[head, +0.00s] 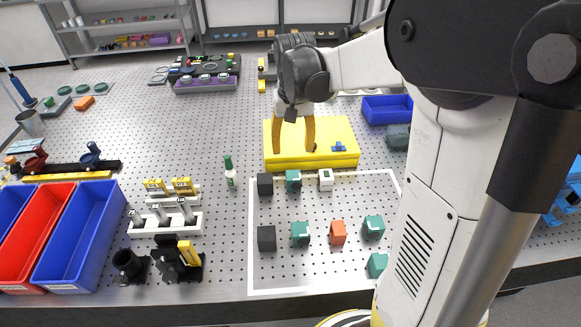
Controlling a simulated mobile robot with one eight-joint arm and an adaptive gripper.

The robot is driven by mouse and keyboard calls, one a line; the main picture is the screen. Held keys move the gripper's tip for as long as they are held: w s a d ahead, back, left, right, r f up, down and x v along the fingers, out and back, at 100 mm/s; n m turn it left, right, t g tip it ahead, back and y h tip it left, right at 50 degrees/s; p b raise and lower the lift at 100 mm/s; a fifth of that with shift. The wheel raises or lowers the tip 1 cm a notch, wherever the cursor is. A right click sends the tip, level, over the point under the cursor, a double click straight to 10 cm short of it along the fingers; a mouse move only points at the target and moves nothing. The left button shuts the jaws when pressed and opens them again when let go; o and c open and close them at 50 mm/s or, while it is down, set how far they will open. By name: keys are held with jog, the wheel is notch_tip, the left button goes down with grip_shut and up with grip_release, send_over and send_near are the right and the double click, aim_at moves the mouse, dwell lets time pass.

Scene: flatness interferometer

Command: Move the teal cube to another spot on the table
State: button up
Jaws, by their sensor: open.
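Several teal cubes stand inside a white-outlined area on the perforated table (220,110). One teal cube (293,181) is in the back row, between a black cube and a white cube. A second teal cube (300,234) is in the front row, a third teal cube (373,228) is to its right, and another teal cube (377,265) is nearest the front, beside my arm. I cannot tell which one is meant. My gripper (294,148) is open, with its orange fingers pointing down over the yellow case behind the cubes. Nothing shows between the fingers.
Black cubes (265,185), a white cube (326,180) and an orange cube (338,232) share the outlined area. The yellow case (340,130) lies behind it. A green-capped bottle (231,178) and labelled holders (165,222) stand left. The table's middle left is clear.

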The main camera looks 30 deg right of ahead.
jog(key=s+a+r+n+t, duration=0.2)
jog(key=s+a, duration=0.3)
jog(key=s, duration=0.3)
jog(key=s+a+r+n+t, duration=0.2)
jog(key=s+a+r+t, duration=0.1)
jog(key=s, duration=0.5)
jog(key=shift+s+a+r+t, duration=0.15)
jog(key=shift+a+t, duration=0.75)
jog(key=shift+a, duration=0.1)
notch_tip(320, 180, down, 4)
jog(key=b, duration=0.3)
jog(key=shift+r+b, duration=0.2)
jog(key=shift+b, duration=0.1)
